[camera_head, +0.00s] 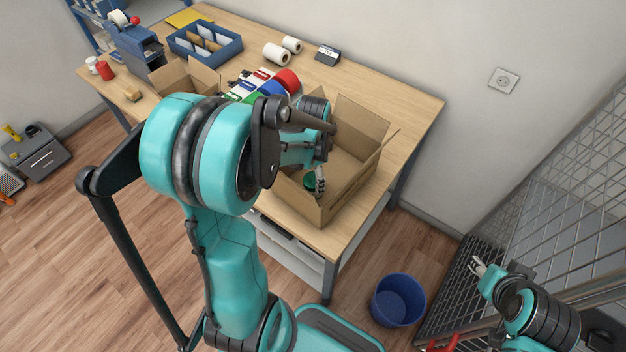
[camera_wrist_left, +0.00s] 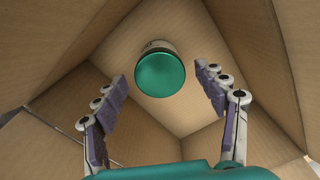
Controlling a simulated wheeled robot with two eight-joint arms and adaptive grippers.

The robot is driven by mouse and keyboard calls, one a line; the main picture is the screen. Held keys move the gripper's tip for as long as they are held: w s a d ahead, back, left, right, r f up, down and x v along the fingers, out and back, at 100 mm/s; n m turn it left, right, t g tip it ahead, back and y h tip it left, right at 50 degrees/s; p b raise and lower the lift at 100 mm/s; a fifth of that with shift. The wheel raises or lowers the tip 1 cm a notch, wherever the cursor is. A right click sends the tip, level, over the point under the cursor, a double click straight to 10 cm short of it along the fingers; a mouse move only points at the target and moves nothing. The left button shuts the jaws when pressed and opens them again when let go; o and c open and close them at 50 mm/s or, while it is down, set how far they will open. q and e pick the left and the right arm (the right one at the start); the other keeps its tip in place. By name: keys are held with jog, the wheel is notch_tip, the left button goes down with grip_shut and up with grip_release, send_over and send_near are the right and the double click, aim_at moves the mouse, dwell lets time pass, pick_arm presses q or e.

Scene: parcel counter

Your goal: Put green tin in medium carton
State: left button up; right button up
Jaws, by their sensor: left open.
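The green tin (camera_wrist_left: 160,72) is inside an open cardboard carton, seen past my fingertips in the left wrist view. A green bit of the tin (camera_head: 309,181) also shows in the head view beside my left gripper. The carton (camera_head: 348,187) stands on the near right part of the table with its flaps up; its inner walls fill the left wrist view (camera_wrist_left: 180,105). My left gripper (camera_head: 319,184) reaches into the carton. In the left wrist view its fingers (camera_wrist_left: 164,90) are spread, with the tin between and beyond them, apart from both. My right gripper (camera_head: 478,265) is away from the table; its jaws are too small to tell.
A smaller open carton (camera_head: 187,76) stands farther left on the table (camera_head: 408,112). A blue divided tray (camera_head: 205,43), white rolls (camera_head: 276,54) and coloured tape rolls (camera_head: 287,80) lie behind. A blue bin (camera_head: 398,299) and a wire cage (camera_head: 560,190) stand at the right.

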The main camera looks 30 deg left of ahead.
aim_at(313, 180)
pick_arm(q)
notch_tip(313, 180, up, 8)
jog(key=shift+f+p, duration=0.1)
jog(key=shift+p, duration=0.75)
